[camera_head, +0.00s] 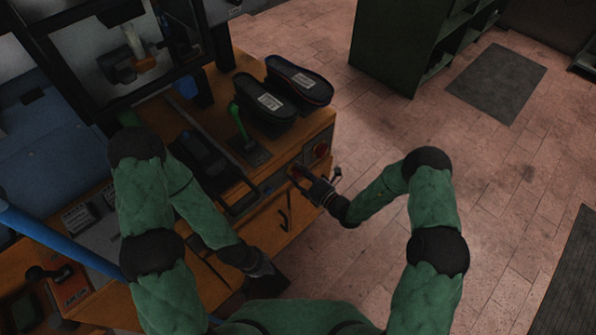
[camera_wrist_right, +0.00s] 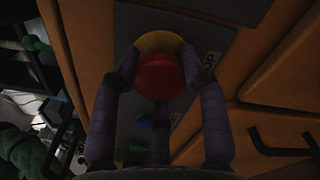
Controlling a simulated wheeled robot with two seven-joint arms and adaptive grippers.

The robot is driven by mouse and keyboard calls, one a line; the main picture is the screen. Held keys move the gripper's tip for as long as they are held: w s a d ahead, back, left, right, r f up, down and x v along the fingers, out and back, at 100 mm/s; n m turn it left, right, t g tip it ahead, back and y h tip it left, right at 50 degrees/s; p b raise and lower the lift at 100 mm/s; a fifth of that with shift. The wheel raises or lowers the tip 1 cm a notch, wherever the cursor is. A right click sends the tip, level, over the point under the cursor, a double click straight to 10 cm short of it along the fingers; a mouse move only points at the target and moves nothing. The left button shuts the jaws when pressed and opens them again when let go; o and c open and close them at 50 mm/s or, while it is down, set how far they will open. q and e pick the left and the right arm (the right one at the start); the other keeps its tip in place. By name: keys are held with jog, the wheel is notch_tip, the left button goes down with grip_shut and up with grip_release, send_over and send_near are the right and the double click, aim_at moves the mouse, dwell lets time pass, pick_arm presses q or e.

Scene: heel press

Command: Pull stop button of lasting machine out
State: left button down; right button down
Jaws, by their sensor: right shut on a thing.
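The stop button is a red knob (camera_wrist_right: 160,76) on a yellow ring (camera_wrist_right: 160,43), on a grey panel (camera_wrist_right: 205,40) of the lasting machine. A partly covered label ending in "OP" is beside it. My right gripper (camera_wrist_right: 163,72) has one finger on each side of the red knob and is shut on it. In the head view, my right gripper (camera_head: 309,185) is at the machine's orange front (camera_head: 262,225) and partly hides the knob. How far out the knob stands I cannot tell. My left gripper (camera_head: 262,268) hangs low by the machine; its fingers are unclear.
Two black shoe soles (camera_head: 300,80) and a green-handled lever (camera_head: 240,127) are on top. A dark handle (camera_head: 285,213) is on the front.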

jog(key=shift+d+r, duration=0.3)
jog(key=shift+d, duration=0.05)
jog(key=shift+f, duration=0.1)
jog(key=c, duration=0.7)
grip_release()
jog(key=shift+o, duration=0.3)
jog(key=shift+s+d, duration=0.1)
jog(key=v, duration=1.2)
